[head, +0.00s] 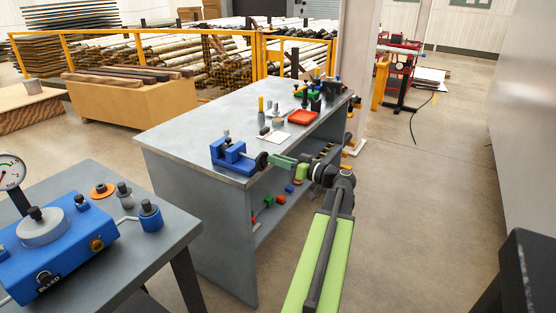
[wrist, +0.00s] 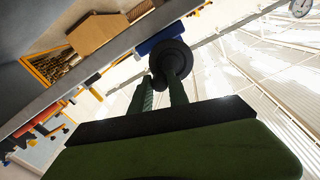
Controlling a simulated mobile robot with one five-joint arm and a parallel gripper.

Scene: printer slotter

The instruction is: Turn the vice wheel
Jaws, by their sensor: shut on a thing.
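The blue vice (head: 230,154) sits on the near corner of the grey workbench. Its dark wheel (head: 262,161) faces right, toward my gripper (head: 272,160). In the wrist view the round dark wheel (wrist: 171,57) is at the tips of my gripper's two green fingers (wrist: 163,84), with part of the blue vice (wrist: 160,38) behind it. My gripper is shut on the wheel. The fingers hide part of the wheel's rim.
The workbench (head: 190,135) holds a red tray (head: 300,117), a green tray and small tools farther back. Its lower shelf holds small coloured parts. A side table (head: 175,255) with a blue device (head: 60,250) stands at left.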

